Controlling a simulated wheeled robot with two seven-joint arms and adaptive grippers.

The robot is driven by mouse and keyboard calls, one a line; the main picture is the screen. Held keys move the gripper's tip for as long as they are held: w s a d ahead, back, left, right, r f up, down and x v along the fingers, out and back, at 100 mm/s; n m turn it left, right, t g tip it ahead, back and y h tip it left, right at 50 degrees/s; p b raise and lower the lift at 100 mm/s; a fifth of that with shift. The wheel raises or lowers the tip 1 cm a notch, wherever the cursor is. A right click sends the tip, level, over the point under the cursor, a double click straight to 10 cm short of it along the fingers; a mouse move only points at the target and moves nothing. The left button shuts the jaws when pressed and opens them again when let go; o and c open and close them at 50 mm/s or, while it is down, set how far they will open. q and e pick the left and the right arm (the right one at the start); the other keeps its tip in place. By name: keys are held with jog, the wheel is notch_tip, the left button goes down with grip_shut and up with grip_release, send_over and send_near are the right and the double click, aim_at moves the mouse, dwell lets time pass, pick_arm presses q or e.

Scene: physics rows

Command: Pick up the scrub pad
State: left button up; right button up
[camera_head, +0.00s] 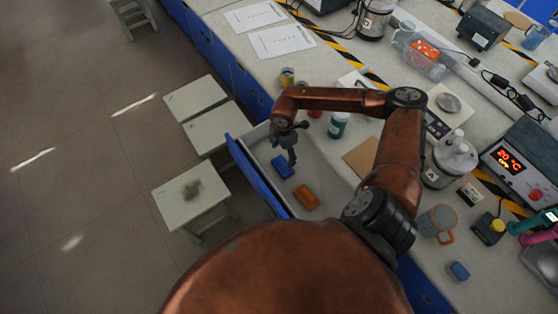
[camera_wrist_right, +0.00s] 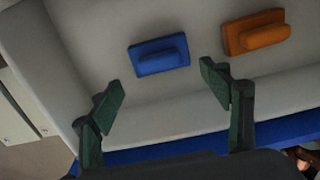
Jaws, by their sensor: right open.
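A blue block-like pad with a raised grip (camera_head: 282,167) lies in an open drawer (camera_head: 322,172). An orange one of similar shape (camera_head: 306,197) lies beside it, nearer to me. I cannot tell from looks alone which is the scrub pad. Both also show in the wrist view, the blue one (camera_wrist_right: 160,56) near the middle and the orange one (camera_wrist_right: 256,32) to its right. My right gripper (camera_head: 291,160) points down over the drawer, close to the blue pad. In the wrist view its fingers (camera_wrist_right: 161,88) are apart with nothing between them. My left gripper is out of view.
The drawer's blue front (camera_head: 256,174) and pale walls surround the pads. Small stools (camera_head: 194,197) stand left of it. Another blue block (camera_head: 458,270) lies on the bench at right.

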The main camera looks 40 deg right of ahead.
aim_at(283, 161)
notch_tip(283, 161, down, 4)
jog(key=shift+s+f+b, duration=0.1)
jog(key=shift+f+b, duration=0.1)
jog(key=shift+b, duration=0.25)
notch_tip(283, 161, down, 2)
jog(key=shift+f, duration=0.25)
jog(key=shift+d+f, duration=0.1)
jog(key=shift+f, duration=0.15)
jog(key=c, duration=1.2)
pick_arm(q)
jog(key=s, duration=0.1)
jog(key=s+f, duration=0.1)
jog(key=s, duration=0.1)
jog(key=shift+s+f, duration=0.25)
pick_arm(e)
jog(key=shift+c, duration=0.2)
